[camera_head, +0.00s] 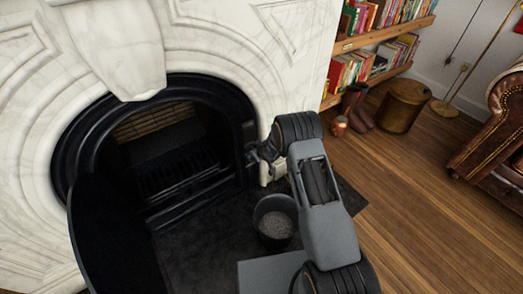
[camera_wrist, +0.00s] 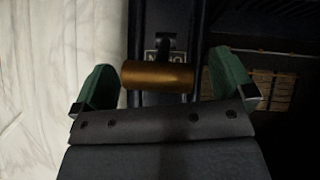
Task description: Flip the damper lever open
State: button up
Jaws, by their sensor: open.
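The damper lever shows in the wrist view as a brass cylindrical handle (camera_wrist: 158,76) lying crosswise on a dark stem. A small lettered plate (camera_wrist: 150,56) sits behind it, its letters partly covered. My gripper (camera_wrist: 162,64) is open, with one green finger on each side of the handle. In the head view my gripper (camera_head: 262,156) is at the right side of the black fireplace surround (camera_head: 247,134), where my arm hides the lever.
The firebox (camera_head: 170,155) is open, with a black door (camera_head: 110,240) swung out at left. A bucket of ash (camera_head: 275,219) stands on the dark hearth (camera_head: 205,248) below my arm. White marble (camera_head: 275,65) surrounds the opening. Wood floor (camera_head: 420,190) at right is clear.

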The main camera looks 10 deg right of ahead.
jog(key=p+v, duration=0.3)
jog(key=v, duration=1)
jog(key=shift+r, duration=0.2)
jog(key=shift+s, duration=0.1)
